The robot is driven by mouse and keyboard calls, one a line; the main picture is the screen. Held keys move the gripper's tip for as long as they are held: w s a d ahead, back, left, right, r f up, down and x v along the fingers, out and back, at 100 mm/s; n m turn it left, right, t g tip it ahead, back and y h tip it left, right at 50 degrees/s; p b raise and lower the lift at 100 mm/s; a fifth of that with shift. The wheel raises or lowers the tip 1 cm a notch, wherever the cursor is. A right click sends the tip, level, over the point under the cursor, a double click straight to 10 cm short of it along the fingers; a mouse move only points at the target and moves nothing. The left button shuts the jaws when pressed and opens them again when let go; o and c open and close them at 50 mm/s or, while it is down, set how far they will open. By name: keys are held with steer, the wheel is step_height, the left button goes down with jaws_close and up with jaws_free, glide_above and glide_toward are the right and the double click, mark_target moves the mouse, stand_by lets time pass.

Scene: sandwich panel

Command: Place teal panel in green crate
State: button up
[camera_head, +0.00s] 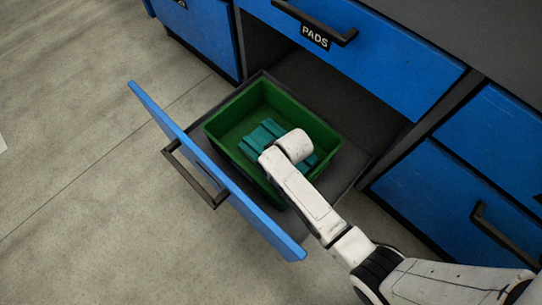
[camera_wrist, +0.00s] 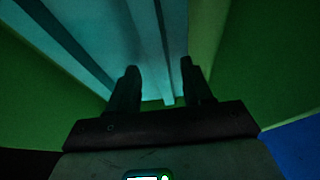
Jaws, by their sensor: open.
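The teal panel (camera_head: 263,134) is a ribbed piece lying inside the green crate (camera_head: 232,112), partly covered from view by my arm. In the wrist view the panel (camera_wrist: 90,32) fills the upper left and middle as long ribs, with the green crate's surfaces (camera_wrist: 265,65) around it. My gripper (camera_wrist: 159,68) is open, its two dark fingers apart and pointing toward the panel. A narrow rib shows in the gap between the fingers; I cannot tell whether they touch it. In the head view my fingers are hidden behind my wrist.
The green crate stands in a pulled-out drawer with a blue front (camera_head: 205,165) and dark handle (camera_head: 190,172). Above it is a closed drawer labelled PADS (camera_head: 365,45). More blue cabinet fronts stand at both sides.

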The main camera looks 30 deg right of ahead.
steer(key=p+v, duration=0.6)
steer(key=v, duration=0.6)
steer(key=s+d+r+m+g, duration=0.1)
steer(key=s+d+r, duration=0.1)
steer(key=s, duration=0.5)
steer(key=s+d+r+m+g+h, duration=0.1)
steer(key=s+d+r, duration=0.2)
steer(key=s, duration=0.3)
steer(key=s+d+r+m+g, duration=0.1)
steer(key=s+d+r+m, duration=0.1)
steer(key=s+r, duration=0.3)
steer(key=s+d, duration=0.1)
steer(key=s, duration=0.1)
steer(key=shift+s, duration=0.3)
